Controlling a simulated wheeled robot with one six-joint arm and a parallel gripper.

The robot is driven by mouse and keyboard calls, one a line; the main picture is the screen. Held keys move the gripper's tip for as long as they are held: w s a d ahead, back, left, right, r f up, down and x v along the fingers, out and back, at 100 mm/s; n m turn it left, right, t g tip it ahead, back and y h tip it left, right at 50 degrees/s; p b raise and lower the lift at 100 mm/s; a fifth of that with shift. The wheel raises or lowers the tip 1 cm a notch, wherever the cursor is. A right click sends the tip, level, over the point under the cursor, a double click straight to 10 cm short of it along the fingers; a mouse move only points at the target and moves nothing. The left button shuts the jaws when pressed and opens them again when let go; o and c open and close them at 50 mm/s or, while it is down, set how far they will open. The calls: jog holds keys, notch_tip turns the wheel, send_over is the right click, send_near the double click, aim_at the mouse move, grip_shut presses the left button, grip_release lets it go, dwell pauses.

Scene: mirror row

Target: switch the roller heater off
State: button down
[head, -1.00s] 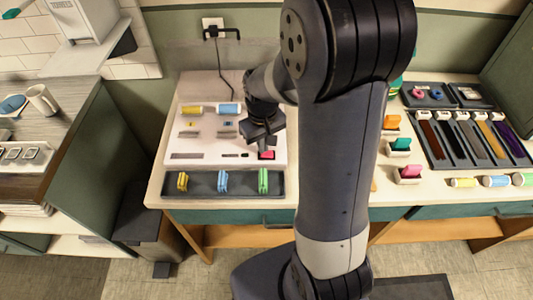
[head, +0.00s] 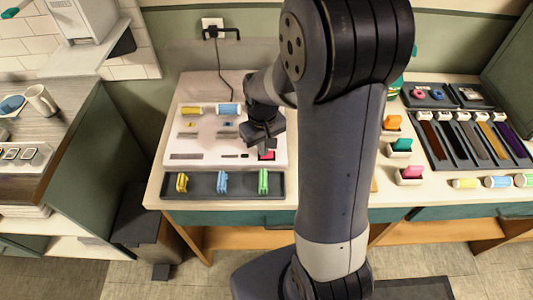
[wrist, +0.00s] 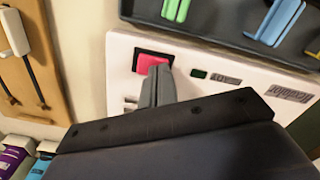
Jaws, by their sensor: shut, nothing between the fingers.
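The roller heater (head: 210,156) is a white box on the table, with yellow and blue rollers on its top. Its red rocker switch (head: 267,155) is at the near right corner and also shows in the wrist view (wrist: 143,63), in a dark frame. A small dark green window (wrist: 198,74) is beside the switch. My gripper (head: 263,148) is shut and empty, above the switch. In the wrist view its fingertips (wrist: 157,68) overlap the switch's edge and hide part of it. I cannot tell whether they touch it or which way the rocker is tilted.
A dark tray (head: 204,195) with yellow, blue and green clips lies in front of the heater. A cable runs from the heater to the wall socket (head: 213,25). Right of my arm are colored clips in holders and a dark tray of hair strands (head: 432,162).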

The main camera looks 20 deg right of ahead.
jog(key=shift+r+p, duration=2.65)
jog(key=shift+r, duration=0.85)
jog(key=shift+f, duration=0.1)
notch_tip(320, 180, down, 7)
jog(key=b, duration=0.5)
jog(key=shift+b, duration=0.4)
jog(key=shift+r, duration=0.25)
